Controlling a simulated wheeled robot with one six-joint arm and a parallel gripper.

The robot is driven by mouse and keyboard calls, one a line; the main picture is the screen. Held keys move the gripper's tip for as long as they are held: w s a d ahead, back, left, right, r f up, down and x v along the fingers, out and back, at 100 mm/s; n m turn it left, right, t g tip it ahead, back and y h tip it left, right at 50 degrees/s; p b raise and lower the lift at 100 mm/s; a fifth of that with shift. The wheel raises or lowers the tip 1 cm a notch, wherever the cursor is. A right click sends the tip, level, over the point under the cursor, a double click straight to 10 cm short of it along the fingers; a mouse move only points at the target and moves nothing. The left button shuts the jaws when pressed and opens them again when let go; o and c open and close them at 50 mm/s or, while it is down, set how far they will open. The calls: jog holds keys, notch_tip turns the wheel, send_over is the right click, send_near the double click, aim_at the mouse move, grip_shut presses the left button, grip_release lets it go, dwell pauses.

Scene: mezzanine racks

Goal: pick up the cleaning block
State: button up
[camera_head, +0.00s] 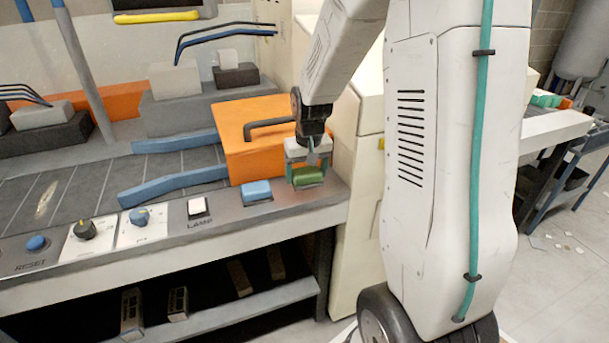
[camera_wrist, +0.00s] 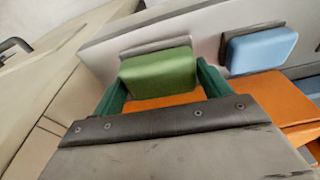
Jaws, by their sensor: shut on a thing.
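A green block (camera_head: 308,177) is at the right end of the grey control panel, in front of the orange housing. In the wrist view the green block (camera_wrist: 159,71) sits between the two teal fingers of my gripper (camera_wrist: 160,85), which is shut on it. A grey strip shows behind it there. In the head view my gripper (camera_head: 306,170) points down at the panel. I cannot tell whether the block is clear of the surface. A blue block (camera_head: 257,191) is just left of it on a dark base, and the blue block also shows in the wrist view (camera_wrist: 262,50).
The orange housing (camera_head: 237,130) with a dark handle stands close behind. Left along the panel are a white lamp switch (camera_head: 197,206), knobs and a blue reset button (camera_head: 37,243). A cream cabinet (camera_head: 360,220) stands close on the right. A shelf with small boxes is below.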

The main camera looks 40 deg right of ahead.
jog(key=s+a+r, duration=0.1)
jog(key=s+a, duration=0.4)
jog(key=s, duration=0.8)
jog(key=shift+s+a+r, duration=0.15)
jog(key=shift+s+a, duration=0.05)
